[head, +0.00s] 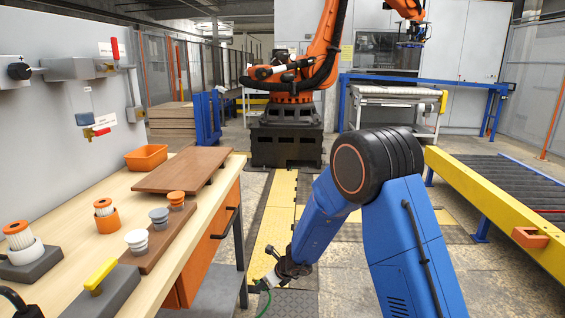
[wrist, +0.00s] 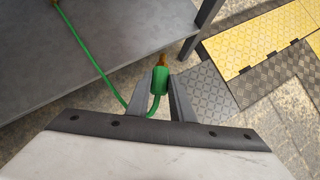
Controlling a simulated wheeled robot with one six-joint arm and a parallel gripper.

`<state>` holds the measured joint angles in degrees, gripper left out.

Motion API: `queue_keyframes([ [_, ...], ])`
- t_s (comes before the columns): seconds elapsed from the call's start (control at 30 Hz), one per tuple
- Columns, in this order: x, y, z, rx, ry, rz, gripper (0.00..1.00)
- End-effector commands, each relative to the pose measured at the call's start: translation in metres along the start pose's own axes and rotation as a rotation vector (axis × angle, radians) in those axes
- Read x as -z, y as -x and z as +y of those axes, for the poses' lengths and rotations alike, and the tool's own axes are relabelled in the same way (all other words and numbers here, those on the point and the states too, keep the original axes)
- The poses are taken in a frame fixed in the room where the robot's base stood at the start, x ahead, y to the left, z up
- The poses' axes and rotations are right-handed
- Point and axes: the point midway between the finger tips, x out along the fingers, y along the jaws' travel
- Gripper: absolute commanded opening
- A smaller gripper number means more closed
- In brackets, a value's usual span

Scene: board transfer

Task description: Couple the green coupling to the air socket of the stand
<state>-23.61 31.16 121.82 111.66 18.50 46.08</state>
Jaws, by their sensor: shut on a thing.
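My gripper (head: 268,281) is low beside the right end of the workbench in the head view, at the end of my blue arm. In the wrist view my gripper (wrist: 161,82) is shut on the green coupling (wrist: 159,82), which has a brass tip pointing away from me. A green hose (wrist: 90,62) runs from the coupling to the upper left, over a grey surface. A small brass piece (wrist: 55,3) shows at the hose's far end, at the picture's top edge. I cannot make out the stand's air socket in either view.
The workbench (head: 75,230) bears an orange bin (head: 146,157), a brown board (head: 183,169) and several knobs. A yellow-sided conveyor (head: 490,205) stands right. Yellow floor tiles (head: 277,215) are clear.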

Motion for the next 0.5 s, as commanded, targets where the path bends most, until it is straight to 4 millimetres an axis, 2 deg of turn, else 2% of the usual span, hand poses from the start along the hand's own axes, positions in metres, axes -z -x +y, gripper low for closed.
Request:
queue_keyframes([
  [0.2,0.006,0.013,-0.029,0.031,-0.041,0.000,0.00],
  [0.5,0.009,0.022,-0.046,0.048,-0.066,0.000,0.00],
])
